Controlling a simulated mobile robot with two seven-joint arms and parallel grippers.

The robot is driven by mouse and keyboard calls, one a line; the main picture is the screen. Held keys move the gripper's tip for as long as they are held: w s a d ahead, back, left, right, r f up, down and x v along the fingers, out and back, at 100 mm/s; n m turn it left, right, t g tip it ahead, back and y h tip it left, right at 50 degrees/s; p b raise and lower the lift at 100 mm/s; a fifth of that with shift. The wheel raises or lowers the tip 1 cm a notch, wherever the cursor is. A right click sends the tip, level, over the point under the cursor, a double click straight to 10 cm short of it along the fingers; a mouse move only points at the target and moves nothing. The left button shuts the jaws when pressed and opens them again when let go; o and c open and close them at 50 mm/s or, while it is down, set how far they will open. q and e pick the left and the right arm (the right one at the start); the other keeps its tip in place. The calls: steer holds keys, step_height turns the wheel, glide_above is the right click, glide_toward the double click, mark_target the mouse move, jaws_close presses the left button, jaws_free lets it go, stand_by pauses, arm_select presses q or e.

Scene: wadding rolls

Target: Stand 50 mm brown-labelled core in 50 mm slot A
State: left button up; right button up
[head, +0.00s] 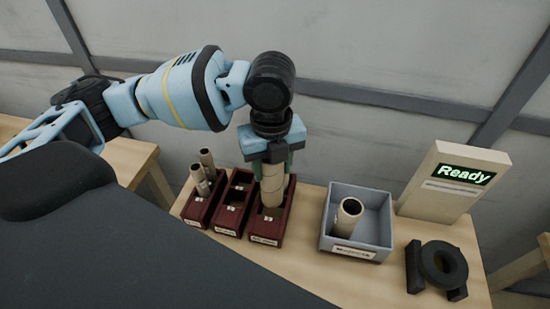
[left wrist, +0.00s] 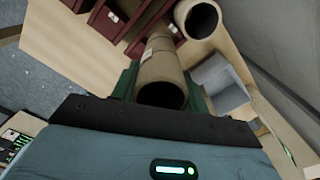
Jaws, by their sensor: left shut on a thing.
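My left gripper (head: 270,160) points down and is shut on a cardboard core (head: 271,187), held upright. The core's lower end is at the right-hand dark red slot box (head: 266,228); whether it touches the bottom is hidden. In the left wrist view the held core (left wrist: 162,72) sits between the green fingers, with its open end towards the camera and a small pale label on its side. A second, wider core (left wrist: 198,18) stands close beside it there; in the head view it is mostly hidden behind the held one. My right gripper is out of view.
Two more red boxes (head: 233,205) stand to the left; the leftmost holds two thin cores (head: 206,162). A grey bin (head: 355,246) with a tilted core (head: 348,215), a black ring on a stand (head: 443,264) and a "Ready" display (head: 466,175) are to the right.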

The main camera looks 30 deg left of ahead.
mark_target(272, 188)
arm_select(q)
steer(key=shift+f+b, duration=0.6)
steer(key=shift+f, duration=3.1)
steer(key=o, duration=1.1)
steer(key=shift+c, duration=0.2)
step_height(272, 188, up, 8)
steer(key=shift+p, duration=0.45)
steer(key=shift+f, duration=0.15)
